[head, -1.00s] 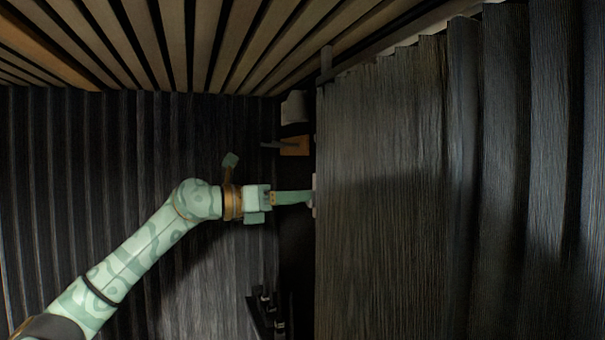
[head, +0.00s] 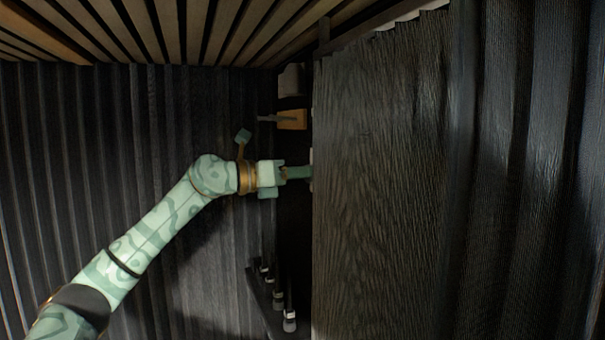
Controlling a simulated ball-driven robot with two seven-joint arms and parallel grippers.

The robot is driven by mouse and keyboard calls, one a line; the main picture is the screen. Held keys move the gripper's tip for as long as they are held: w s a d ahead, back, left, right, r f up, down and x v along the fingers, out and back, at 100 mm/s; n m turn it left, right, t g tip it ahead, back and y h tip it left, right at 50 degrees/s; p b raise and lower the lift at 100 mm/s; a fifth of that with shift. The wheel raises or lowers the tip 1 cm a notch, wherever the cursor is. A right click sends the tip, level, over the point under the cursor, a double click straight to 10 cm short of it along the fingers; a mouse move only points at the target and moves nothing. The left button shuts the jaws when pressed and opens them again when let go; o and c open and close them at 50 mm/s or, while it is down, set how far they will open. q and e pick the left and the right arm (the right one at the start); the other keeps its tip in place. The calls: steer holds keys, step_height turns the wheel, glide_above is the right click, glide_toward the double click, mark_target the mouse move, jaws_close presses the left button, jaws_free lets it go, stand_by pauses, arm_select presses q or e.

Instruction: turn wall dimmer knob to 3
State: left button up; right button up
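A thin pale edge of a wall plate (head: 311,160) shows at the border of the dark wood panel, in the middle of the head view. The dimmer knob itself and its markings cannot be made out. My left gripper (head: 304,172) comes in from the left with its fingers pointing right, and the tips reach the pale plate. The fingers are seen edge-on, so I cannot tell whether they are open, shut or holding the knob. My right gripper is not in view.
A dark wood panel (head: 380,200) fills the area right of the gripper. Above the gripper are an orange-brown block (head: 292,119) and a grey object (head: 291,80). Below, a dark rack (head: 262,303) holds several small bottle-like items. Slats (head: 150,30) run overhead.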

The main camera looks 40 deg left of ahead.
arm_select(q)
steer(key=n+p, duration=0.5)
steer(key=n, duration=0.6)
steer(key=shift+a+p, duration=0.15)
steer(key=shift+p, duration=0.2)
steer(key=shift+n, duration=0.5)
steer(key=o, duration=1)
steer(key=shift+a, duration=0.1)
steer(key=shift+f, duration=0.1)
